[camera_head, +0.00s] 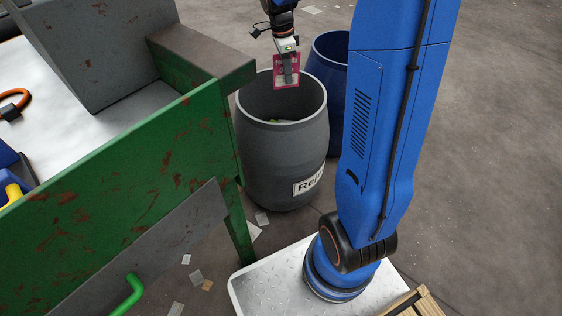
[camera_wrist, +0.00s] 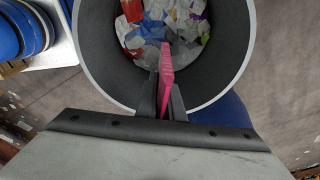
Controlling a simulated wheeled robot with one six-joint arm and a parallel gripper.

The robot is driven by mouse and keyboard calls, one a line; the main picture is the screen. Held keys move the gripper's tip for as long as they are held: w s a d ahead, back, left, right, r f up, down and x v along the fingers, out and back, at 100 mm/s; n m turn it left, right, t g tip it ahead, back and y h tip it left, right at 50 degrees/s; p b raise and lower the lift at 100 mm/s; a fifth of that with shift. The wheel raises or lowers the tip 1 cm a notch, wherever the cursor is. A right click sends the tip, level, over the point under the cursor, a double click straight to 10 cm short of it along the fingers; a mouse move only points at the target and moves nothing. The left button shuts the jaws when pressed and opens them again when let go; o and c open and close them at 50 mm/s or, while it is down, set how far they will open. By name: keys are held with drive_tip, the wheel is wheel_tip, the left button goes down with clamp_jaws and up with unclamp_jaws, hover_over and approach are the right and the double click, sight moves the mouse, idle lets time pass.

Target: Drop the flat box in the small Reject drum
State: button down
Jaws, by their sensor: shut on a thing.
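The flat box (camera_head: 280,73) is pink and thin, and my gripper (camera_head: 287,68) is shut on it. In the wrist view the box (camera_wrist: 166,65) stands edge-on between the two dark fingers of my gripper (camera_wrist: 166,98). The box is held over the drum's open mouth. In the wrist view the drum's rim (camera_wrist: 240,72) rings the box, and mixed scraps (camera_wrist: 183,25) lie inside below it.
A dark blue drum (camera_head: 331,47) stands right behind the grey one, partly hidden by my arm. The rusty green side (camera_head: 130,150) of the belt frame is close on the left. Paper scraps (camera_head: 196,277) lie on the floor. The floor at the right is mostly clear.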

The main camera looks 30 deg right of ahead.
wheel_tip(320, 180, down, 7)
drive_tip(key=shift+s+r, duration=0.15)
idle(0.4)
drive_tip(key=c, duration=1.8)
unclamp_jaws()
drive_tip(key=shift+r, duration=0.15)
drive_tip(key=r, duration=0.5)
drive_tip(key=a+r, duration=0.1)
drive_tip(key=r, duration=0.4)
drive_tip(key=a+r, duration=0.1)
drive_tip(key=r, duration=0.4)
drive_tip(key=shift+w+r, duration=0.25)
drive_tip(key=shift+r, duration=0.75)
